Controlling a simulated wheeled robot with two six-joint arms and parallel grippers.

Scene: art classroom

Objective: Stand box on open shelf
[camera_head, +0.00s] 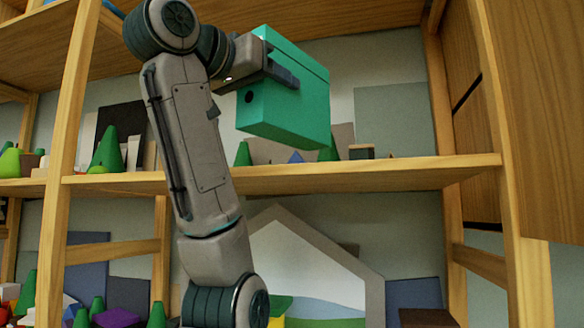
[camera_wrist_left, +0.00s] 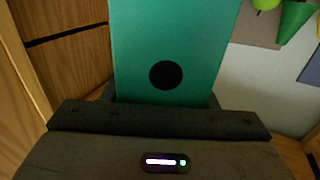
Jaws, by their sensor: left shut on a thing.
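A teal green box (camera_head: 306,108) with a dark round spot on one face is held in the air in front of the open shelf (camera_head: 360,172). My left gripper (camera_head: 283,74) is shut on the box near its top. In the head view the box is tilted, and its lower edge is above the shelf board's front edge. In the left wrist view the box (camera_wrist_left: 180,45) fills the upper middle, its dark spot facing the camera. My right gripper is not in view.
Green cones (camera_head: 107,151) and small blocks stand on the shelf at left and behind the box. The right part of the shelf is clear, beside a wooden upright (camera_head: 440,90). A house-shaped panel (camera_head: 310,265) and coloured blocks are below.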

